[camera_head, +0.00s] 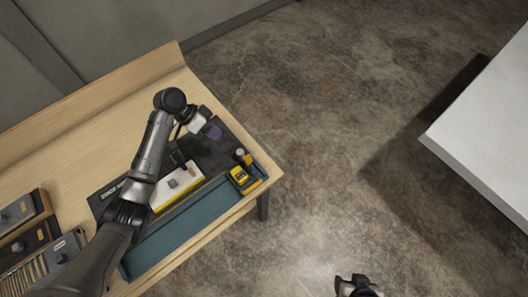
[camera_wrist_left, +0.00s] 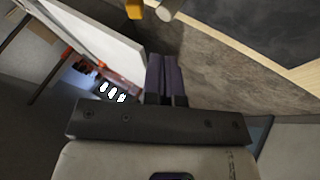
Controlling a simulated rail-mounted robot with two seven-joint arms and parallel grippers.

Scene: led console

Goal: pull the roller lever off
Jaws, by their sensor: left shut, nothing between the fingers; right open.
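A small yellow part with a pale round roller (camera_head: 241,154), apparently the roller lever, stands at the right end of the dark console panel (camera_head: 222,151). In the left wrist view a yellow piece (camera_wrist_left: 135,9) and a pale cylinder (camera_wrist_left: 170,9) show at the top edge, cut off; they look like the same part. My left gripper (camera_head: 213,131) is over the far right part of the panel, apart from the lever. Its dark fingers (camera_wrist_left: 166,74) are shut together with nothing between them. My right gripper (camera_head: 353,284) is open and empty at the bottom edge, away from the table.
A yellow-and-black block (camera_head: 241,177) sits at the right end of the teal tray (camera_head: 178,232). A white-and-yellow box (camera_head: 177,187) lies beside my left arm. Grey modules (camera_head: 17,213) stand at the left of the wooden table (camera_head: 97,149). A white table (camera_head: 490,125) is far right.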

